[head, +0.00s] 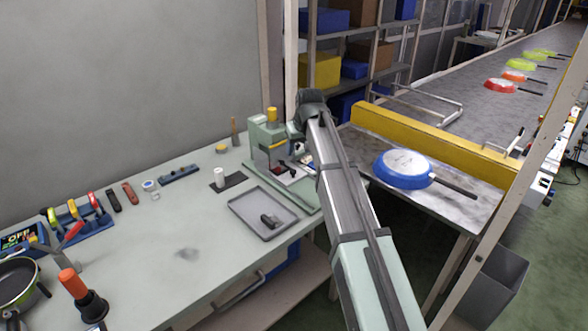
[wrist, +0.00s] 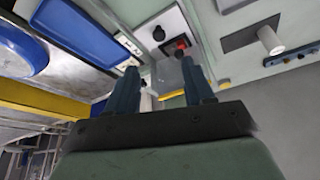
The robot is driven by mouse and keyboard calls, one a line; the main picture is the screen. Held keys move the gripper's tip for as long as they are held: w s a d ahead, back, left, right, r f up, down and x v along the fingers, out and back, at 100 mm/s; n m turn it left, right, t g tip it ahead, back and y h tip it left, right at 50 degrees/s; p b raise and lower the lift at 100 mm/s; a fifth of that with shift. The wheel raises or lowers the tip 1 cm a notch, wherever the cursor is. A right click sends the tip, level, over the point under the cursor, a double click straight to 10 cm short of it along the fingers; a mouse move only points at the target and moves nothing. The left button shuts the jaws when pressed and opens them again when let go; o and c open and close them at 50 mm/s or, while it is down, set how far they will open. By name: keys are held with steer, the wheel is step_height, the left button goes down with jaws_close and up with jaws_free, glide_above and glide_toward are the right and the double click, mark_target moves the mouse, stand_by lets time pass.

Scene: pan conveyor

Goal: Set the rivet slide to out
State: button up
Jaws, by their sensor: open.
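The green rivet machine (head: 262,135) with a yellow top knob stands at the back right of the workbench. In the wrist view a pale plate (wrist: 150,65) carries a black round knob (wrist: 158,33) and a small red-and-black part (wrist: 180,47). I cannot tell which of these is the rivet slide, or its setting. A white label strip (wrist: 128,46) with small dark marks lies beside the plate. My gripper (wrist: 160,85) is open and empty, its two dark fingers apart over the plate. In the head view my arm hides part of the machine's right side.
A grey tray (head: 240,208) with a dark part in it lies in front of the machine. A white cylinder (head: 219,176) stands on a dark plate to the left. A blue pan (head: 402,168) sits on the side table at right, before a yellow rail (head: 440,140).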

mark_target(294, 171)
steer(key=x, duration=1.2)
steer(key=shift+w+f, duration=0.2)
steer(key=shift+f, duration=0.1)
jaws_close()
